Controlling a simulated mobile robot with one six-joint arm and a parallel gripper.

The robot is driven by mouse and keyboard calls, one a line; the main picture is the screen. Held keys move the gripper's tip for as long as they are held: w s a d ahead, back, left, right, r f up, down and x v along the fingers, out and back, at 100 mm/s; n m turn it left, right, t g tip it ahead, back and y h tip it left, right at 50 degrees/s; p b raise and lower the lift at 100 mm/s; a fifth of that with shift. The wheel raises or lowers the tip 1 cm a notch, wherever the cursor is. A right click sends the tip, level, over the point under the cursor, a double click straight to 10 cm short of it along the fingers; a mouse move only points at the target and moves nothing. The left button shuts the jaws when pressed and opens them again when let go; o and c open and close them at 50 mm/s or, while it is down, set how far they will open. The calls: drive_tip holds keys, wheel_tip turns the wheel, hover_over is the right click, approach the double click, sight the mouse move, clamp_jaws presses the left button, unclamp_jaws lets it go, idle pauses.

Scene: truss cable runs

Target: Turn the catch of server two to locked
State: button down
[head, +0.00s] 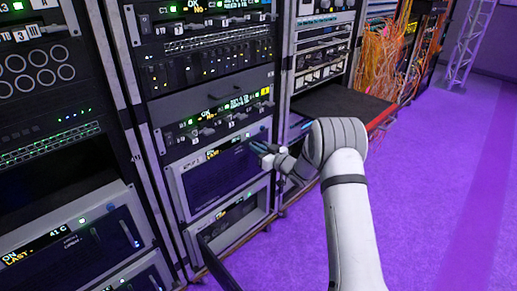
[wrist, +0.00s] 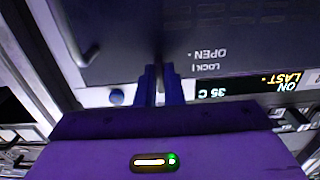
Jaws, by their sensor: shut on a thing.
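The server front (head: 215,182), a dark panel in a pale frame, is low in the middle rack in the head view. In the wrist view its panel (wrist: 235,25) appears upside down, with OPEN and LOCK lettering and a display (wrist: 250,88) reading 35 C. My gripper (head: 258,150) is at the panel's upper right edge; in the wrist view its two blue fingers (wrist: 160,80) are shut on the small grey catch (wrist: 161,70). The fingers hide much of the catch, so I cannot tell which mark it points at.
Another unit (head: 228,218) is below, and a dark shelf (head: 340,105) with orange cables (head: 382,55) is to the right. Purple floor (head: 440,190) is clear at right.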

drive_tip(key=c, duration=1.6)
unclamp_jaws()
drive_tip(key=shift+o, duration=0.2)
drive_tip(key=p+v, duration=0.1)
drive_tip(key=v, duration=0.6)
drive_tip(key=shift+s+d, duration=0.3)
drive_tip(key=shift+d, duration=0.05)
